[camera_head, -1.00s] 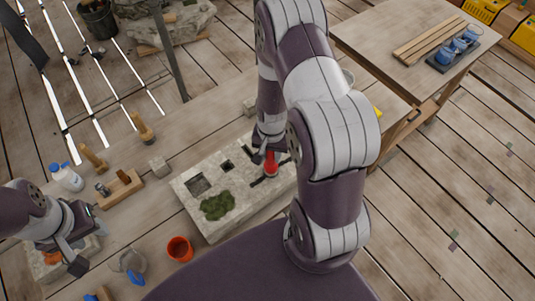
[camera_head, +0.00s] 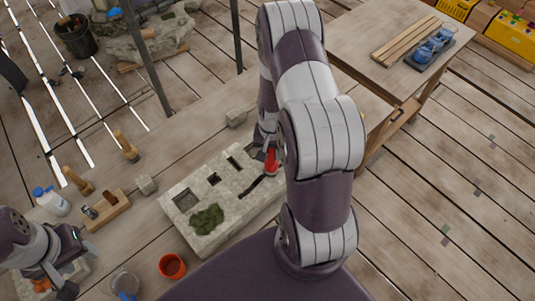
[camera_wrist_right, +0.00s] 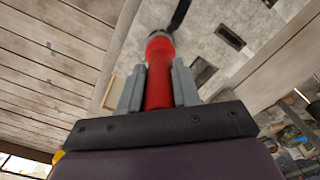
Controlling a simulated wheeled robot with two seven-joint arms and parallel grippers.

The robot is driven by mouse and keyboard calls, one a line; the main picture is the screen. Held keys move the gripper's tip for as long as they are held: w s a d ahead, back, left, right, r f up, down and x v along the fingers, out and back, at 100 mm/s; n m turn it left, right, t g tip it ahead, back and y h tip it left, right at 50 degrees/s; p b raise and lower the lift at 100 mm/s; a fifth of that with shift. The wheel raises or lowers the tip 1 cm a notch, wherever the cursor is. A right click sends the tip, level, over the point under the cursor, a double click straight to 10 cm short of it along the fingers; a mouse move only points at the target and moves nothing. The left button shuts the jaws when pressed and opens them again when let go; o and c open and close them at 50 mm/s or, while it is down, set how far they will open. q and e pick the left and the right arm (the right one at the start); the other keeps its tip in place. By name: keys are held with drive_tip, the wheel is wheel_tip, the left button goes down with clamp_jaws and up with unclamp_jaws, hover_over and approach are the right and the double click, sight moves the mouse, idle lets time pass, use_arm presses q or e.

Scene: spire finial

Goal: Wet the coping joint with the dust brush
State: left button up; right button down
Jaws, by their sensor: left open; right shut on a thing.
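My right gripper (camera_head: 267,148) is shut on the red handle of the brush (camera_head: 271,163), over the right part of the pale stone slab (camera_head: 233,204). I cannot tell whether the bristles touch the stone. A dark, jagged joint line (camera_head: 250,187) runs across the slab just left of the brush. The slab also has a square recess, a small square hole, a slot and green moss.
An orange pot (camera_head: 172,267) and a clear jar (camera_head: 124,283) stand in front of the slab.

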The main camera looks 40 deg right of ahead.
drive_tip(key=d, duration=0.3)
drive_tip(key=shift+w, duration=0.1)
idle(0.3)
wheel_tip(320, 180, up, 7)
drive_tip(key=p, duration=0.5)
drive_tip(key=shift+f, duration=0.1)
idle(0.4)
